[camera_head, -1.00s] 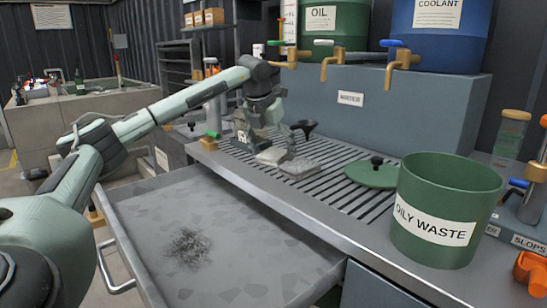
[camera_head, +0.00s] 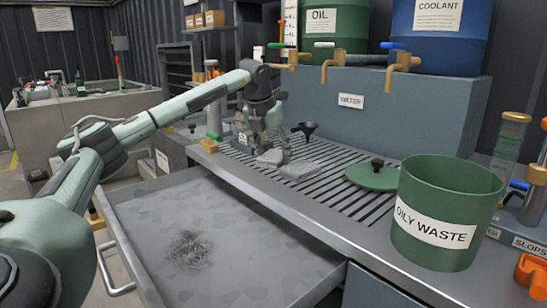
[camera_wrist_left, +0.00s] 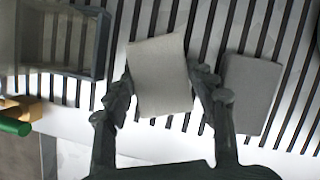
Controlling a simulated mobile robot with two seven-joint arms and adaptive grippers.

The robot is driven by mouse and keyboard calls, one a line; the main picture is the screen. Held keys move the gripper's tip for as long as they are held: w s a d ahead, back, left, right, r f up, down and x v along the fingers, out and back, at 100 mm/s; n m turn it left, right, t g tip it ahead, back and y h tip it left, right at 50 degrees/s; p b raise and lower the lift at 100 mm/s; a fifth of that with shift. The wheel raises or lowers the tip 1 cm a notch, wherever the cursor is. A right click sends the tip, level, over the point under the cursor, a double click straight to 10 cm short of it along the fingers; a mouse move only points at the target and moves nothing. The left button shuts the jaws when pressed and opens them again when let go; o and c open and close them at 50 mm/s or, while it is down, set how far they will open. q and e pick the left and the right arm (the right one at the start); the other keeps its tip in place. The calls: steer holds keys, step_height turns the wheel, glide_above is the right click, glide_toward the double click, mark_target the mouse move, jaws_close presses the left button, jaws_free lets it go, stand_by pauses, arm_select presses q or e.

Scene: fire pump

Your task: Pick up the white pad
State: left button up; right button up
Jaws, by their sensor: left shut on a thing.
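The white pad (camera_wrist_left: 160,76) is a pale, slightly bent square between the two fingers of my left gripper (camera_wrist_left: 165,92) in the left wrist view. The fingers touch its left and right edges. In the head view the pad (camera_head: 269,158) is low over the slatted bench top, under my left gripper (camera_head: 268,145), which is shut on it. I cannot tell whether it is clear of the slats. A darker grey pad (camera_wrist_left: 249,93) lies on the slats just right of it and also shows in the head view (camera_head: 299,171). My right gripper is not in view.
A green oily waste bin (camera_head: 440,212) stands at the bench's right front, beside its green lid (camera_head: 372,176). A black funnel (camera_head: 306,131) stands behind the pads. An open drawer (camera_head: 240,260) juts out in front, with a dark pile inside. Brass taps (camera_head: 335,60) overhang the back.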

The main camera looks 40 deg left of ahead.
mark_target(277, 153)
arm_select(q)
steer(key=shift+r, duration=0.1)
step_height(277, 153, up, 4)
steer(key=shift+w+r, duration=0.1)
steer(key=shift+r, duration=0.1)
steer(key=s+a+r, duration=0.5)
steer(key=s+r, duration=0.2)
steer(key=s, duration=0.3)
steer(key=shift+s+a, duration=0.2)
steer(key=shift+s, duration=0.05)
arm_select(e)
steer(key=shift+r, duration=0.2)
